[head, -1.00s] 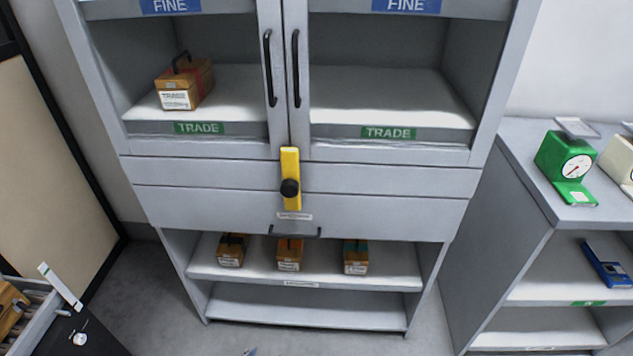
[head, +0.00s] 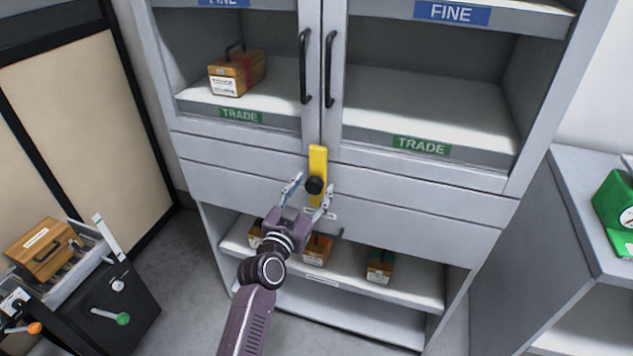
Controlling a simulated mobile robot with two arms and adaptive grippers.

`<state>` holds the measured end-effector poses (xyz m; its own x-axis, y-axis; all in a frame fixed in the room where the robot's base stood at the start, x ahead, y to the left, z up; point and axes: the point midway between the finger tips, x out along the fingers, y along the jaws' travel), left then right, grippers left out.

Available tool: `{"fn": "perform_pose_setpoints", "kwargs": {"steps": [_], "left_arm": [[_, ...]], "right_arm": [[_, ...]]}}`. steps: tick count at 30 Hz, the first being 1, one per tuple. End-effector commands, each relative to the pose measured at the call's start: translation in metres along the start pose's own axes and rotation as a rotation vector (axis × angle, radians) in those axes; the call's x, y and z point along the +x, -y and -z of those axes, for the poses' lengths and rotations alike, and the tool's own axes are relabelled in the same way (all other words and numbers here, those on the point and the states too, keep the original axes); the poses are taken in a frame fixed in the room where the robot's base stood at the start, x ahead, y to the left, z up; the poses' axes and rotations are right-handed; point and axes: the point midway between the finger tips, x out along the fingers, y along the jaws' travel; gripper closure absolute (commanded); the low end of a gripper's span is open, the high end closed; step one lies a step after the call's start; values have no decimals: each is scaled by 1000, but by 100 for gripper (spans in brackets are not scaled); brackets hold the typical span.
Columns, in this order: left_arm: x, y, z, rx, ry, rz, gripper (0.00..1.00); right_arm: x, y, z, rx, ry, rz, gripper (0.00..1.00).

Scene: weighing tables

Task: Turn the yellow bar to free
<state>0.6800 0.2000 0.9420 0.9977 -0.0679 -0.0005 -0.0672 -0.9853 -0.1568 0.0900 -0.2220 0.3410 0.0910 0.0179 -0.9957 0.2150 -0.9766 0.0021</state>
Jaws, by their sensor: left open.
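The yellow bar (head: 318,160) stands upright on the front of the grey cabinet, with a round black knob (head: 315,185) at its middle. Its upper end overlaps the bottom of the seam between the two cabinet doors. My left gripper (head: 308,190) is in front of the bar's lower part, its two fingers spread, one on each side of the knob. I cannot tell whether a finger touches the bar. The bar's lower end and the small label below it are partly hidden by the gripper. My right gripper is out of view.
Black door handles (head: 305,66) rise above the bar. A wooden box (head: 237,73) sits on the upper left shelf. More boxes (head: 380,266) stand on the lower shelf. A side table (head: 600,165) with a green scale (head: 615,210) is at right; a black cart is at lower left.

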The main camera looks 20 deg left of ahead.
Motion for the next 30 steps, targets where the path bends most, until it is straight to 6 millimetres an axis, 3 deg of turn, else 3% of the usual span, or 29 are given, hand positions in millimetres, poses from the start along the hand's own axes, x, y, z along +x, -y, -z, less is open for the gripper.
{"fn": "perform_pose_setpoints", "kwargs": {"steps": [6,15,30], "left_arm": [[20,0,0,-1,0,1,50],[22,0,-1,-1,1,0,50],[22,-1,-1,-1,2,-1,100]], "right_arm": [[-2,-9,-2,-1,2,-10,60],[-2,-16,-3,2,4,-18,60],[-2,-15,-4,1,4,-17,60]]}}
